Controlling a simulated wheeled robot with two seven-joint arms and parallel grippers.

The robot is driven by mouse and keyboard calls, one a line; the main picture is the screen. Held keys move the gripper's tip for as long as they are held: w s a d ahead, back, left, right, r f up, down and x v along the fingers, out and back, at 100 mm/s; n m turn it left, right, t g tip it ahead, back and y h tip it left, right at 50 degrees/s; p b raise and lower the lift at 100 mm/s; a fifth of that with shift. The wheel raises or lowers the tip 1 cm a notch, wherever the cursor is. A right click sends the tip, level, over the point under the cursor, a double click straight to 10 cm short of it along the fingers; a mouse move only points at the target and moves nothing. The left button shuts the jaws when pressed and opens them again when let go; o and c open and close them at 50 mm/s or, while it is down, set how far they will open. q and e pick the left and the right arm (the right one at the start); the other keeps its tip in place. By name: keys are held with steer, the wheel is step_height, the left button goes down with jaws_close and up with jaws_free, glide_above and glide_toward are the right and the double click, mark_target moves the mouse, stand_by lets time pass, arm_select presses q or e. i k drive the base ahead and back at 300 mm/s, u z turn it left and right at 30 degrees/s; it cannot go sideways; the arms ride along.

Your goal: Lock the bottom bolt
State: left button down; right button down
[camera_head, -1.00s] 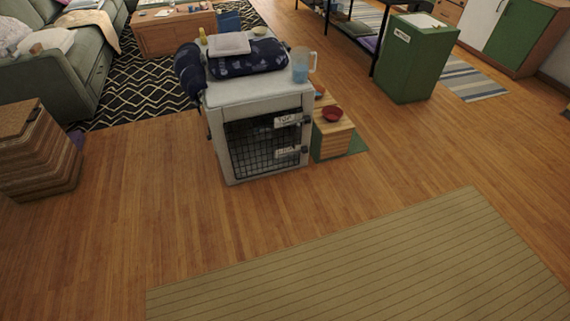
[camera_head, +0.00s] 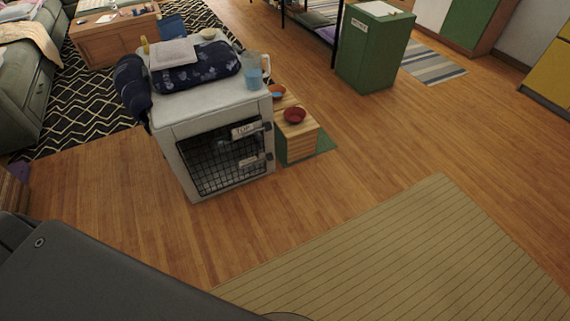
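A light grey pet crate (camera_head: 171,155) with a black wire door (camera_head: 223,162) stands on the wood floor, left of centre. Two bolts sit on the right side of the door. The top bolt (camera_head: 243,130) has a label reading "TOP". The bottom bolt (camera_head: 250,161) has a smaller label that I cannot read, and I cannot tell whether it is locked. A dark grey link of my own arm fills the lower left. Neither gripper shows in the view.
A dark blue patterned bag (camera_head: 196,73) and a blue pitcher (camera_head: 253,70) are on the crate. A wooden stand (camera_head: 297,139) with bowls is close by the crate's right side. A green cabinet (camera_head: 372,50) stands behind right. Floor and a striped mat (camera_head: 420,250) lie clear in front.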

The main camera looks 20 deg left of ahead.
mark_target(255, 166)
steer(key=z, duration=0.2)
steer(key=i, duration=1.25)
steer(key=u, duration=0.5)
